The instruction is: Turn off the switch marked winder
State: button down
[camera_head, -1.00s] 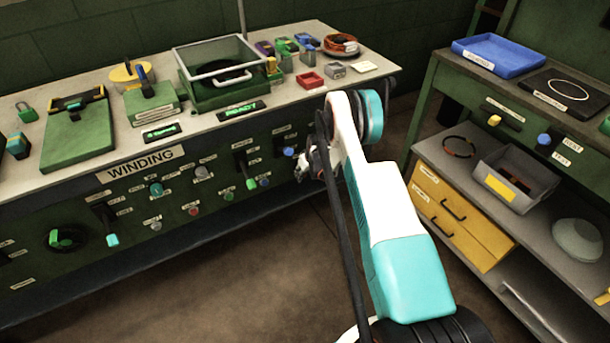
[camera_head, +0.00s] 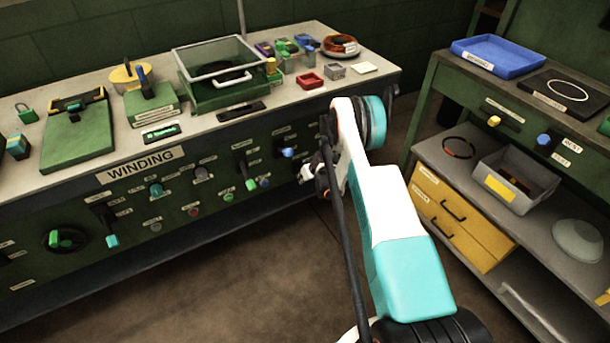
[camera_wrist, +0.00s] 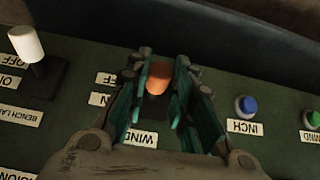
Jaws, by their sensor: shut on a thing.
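In the wrist view, my gripper (camera_wrist: 160,95) is shut on the orange-tipped switch lever (camera_wrist: 158,78), with a finger on each side of it. A label reading "WIND" (camera_wrist: 136,134) shows below the lever, and its end is hidden by a finger. Two small labels (camera_wrist: 104,79) left of the lever are partly covered by the left finger; the lower one shows an "N". The lever's orange tip is about level with the upper label. In the head view, my gripper (camera_head: 314,176) is at the right end of the bench's front panel, largely hidden by my arm.
A white-tipped lever (camera_wrist: 26,43) marked bench lamp stands to the left in the wrist view. A blue button (camera_wrist: 246,107) marked "INCH" and a green button (camera_wrist: 311,119) are to the right. The side shelf (camera_head: 425,150) stands right of my arm.

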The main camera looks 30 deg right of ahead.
jog(key=shift+f, duration=0.1)
jog(key=c, duration=1.4)
grip_release()
jog(key=v, duration=1.2)
jog(key=shift+s, duration=0.1)
